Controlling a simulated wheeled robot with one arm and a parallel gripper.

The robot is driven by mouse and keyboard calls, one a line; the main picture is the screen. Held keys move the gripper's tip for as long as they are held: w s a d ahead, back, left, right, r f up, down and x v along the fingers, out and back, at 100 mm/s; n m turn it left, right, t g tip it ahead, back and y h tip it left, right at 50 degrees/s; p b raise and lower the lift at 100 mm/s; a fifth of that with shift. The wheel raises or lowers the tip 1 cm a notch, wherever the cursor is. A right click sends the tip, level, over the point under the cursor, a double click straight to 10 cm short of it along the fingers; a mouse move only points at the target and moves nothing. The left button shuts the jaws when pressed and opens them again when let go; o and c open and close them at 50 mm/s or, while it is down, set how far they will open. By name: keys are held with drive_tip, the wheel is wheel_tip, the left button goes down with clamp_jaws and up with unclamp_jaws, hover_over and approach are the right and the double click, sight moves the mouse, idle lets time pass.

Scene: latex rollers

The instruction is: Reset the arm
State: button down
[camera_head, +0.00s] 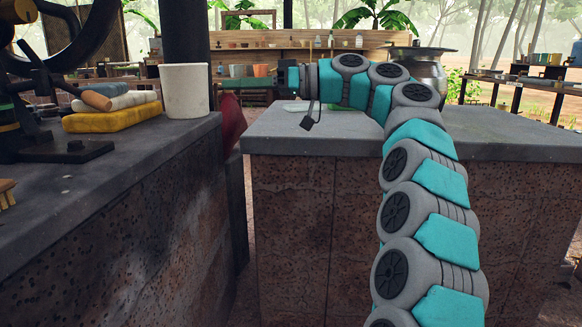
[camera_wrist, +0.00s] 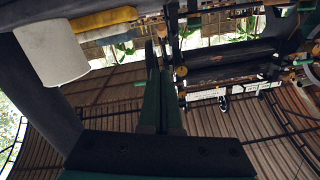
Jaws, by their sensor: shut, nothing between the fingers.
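My arm, grey and teal, rises at the right of the head view and bends left at the top. My gripper (camera_head: 287,78) is at its end, raised above the left part of the far counter and to the right of the white cup. In the wrist view the two dark fingers of my gripper (camera_wrist: 158,62) lie close together, shut, with nothing between them. The white cup (camera_head: 185,91) stands upright on the left counter. It also shows at the upper left of the tilted wrist view (camera_wrist: 50,50).
The far counter (camera_head: 300,138) bears a metal pot (camera_head: 424,72) behind my arm. A gap separates the counters. Shelves with small pots stand further back.

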drive_tip(key=s+f+m+h, duration=0.6)
drive_tip(key=s+f, duration=0.6)
drive_tip(key=f, duration=0.3)
drive_tip(key=s+d+f+m+g+h, duration=0.1)
drive_tip(key=s+d+f+m+h, duration=0.15)
drive_tip(key=s+d+f, duration=0.4)
drive_tip(key=s+d+f+m+h, duration=0.2)
drive_tip(key=s+d+f+h, duration=0.1)
drive_tip(key=s+f, duration=0.55)
drive_tip(key=s+d+f+m+g+h, duration=0.1)
drive_tip(key=s+d+f+m+h, duration=0.4)
drive_tip(key=s+d+f, duration=0.95)
wheel_tip(320, 180, up, 11)
drive_tip(key=d+n+h+p, duration=0.1)
drive_tip(key=p, duration=1.1)
drive_tip(key=shift+s+d+r, duration=0.2)
drive_tip(key=shift+s, duration=0.1)
drive_tip(key=shift+a, duration=0.1)
